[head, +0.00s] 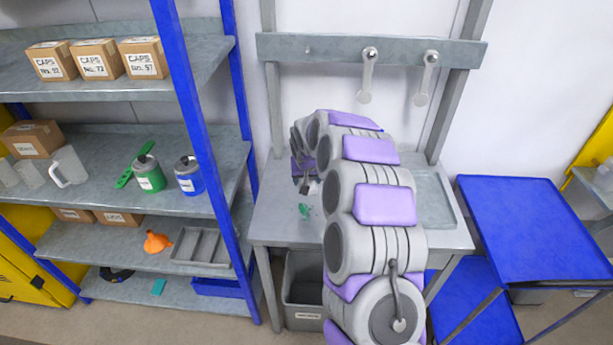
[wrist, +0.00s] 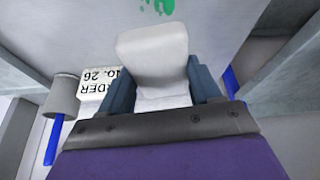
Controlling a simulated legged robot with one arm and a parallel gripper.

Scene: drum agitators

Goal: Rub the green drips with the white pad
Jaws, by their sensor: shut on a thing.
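My gripper (wrist: 160,84) is shut on the white pad (wrist: 153,50), whose pale, rounded block stands out between the two dark blue fingers in the wrist view. The green drips (wrist: 158,5) show at the top edge of the wrist view, just beyond the pad, with a visible gap between them in the picture. In the head view the green drips (head: 304,210) lie on the grey workbench (head: 280,226), left of my arm. My gripper (head: 308,182) is just behind them there, partly hidden by my arm. I cannot tell whether the pad touches the bench.
A white "order" card (wrist: 92,92) and a grey round-topped thing (wrist: 62,94) show left of my gripper in the wrist view. A shelf rack (head: 205,140) with cans and boxes stands left of the bench. A blue table (head: 530,225) stands right. Metal hooks (head: 368,75) hang behind.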

